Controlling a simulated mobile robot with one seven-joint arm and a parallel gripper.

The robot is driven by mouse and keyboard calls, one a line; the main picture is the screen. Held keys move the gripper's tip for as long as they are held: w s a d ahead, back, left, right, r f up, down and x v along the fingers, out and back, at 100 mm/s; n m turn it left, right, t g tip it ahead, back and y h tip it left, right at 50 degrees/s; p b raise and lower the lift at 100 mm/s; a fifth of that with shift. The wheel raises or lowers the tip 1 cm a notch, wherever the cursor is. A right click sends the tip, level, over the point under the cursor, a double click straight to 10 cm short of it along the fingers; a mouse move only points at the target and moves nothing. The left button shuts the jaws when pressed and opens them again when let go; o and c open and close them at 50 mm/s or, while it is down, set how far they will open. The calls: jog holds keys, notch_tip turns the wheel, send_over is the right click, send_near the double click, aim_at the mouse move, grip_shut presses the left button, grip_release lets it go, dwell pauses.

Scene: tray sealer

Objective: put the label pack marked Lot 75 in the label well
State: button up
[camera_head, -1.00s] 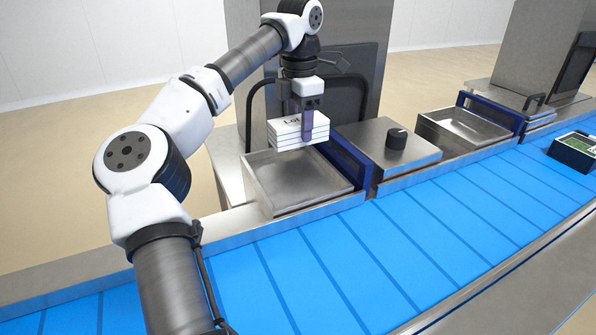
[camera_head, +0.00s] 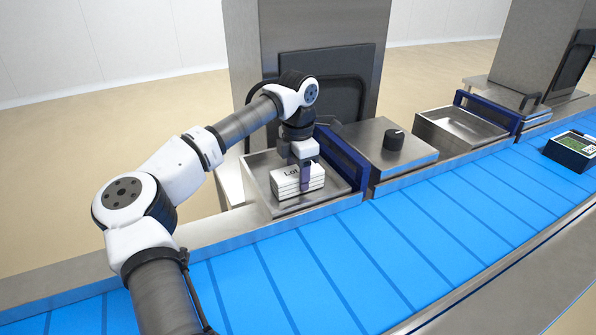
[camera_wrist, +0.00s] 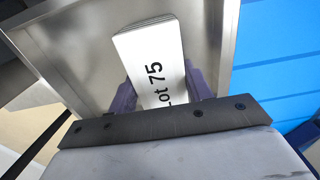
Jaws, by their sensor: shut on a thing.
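The white label pack (camera_head: 290,187) is a short stack with dark print on top. In the wrist view the print on the pack (camera_wrist: 150,50) reads "Lot 75". My gripper (camera_head: 304,180) is shut on the pack, with a purple finger on each side of it; the fingers also show in the wrist view (camera_wrist: 160,92). The label well (camera_head: 262,192) is an open square steel tray beside the conveyor. The pack is inside the well's walls, low and level. I cannot tell whether its underside touches the well floor.
A dark blue frame (camera_head: 343,160) stands along the well's right side. Beyond it is a steel box with a black knob (camera_head: 393,140). A second steel well (camera_head: 455,128) is farther right and looks empty. The blue conveyor (camera_head: 400,245) runs in front, with a dark tray (camera_head: 572,150) at far right.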

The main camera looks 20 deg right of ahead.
aim_at(298, 170)
jog(key=shift+f, duration=0.2)
jog(key=o, duration=1.1)
jog(key=shift+r, duration=0.1)
notch_tip(298, 170, up, 12)
jog(key=shift+r+b, duration=0.15)
jog(key=shift+b, duration=0.75)
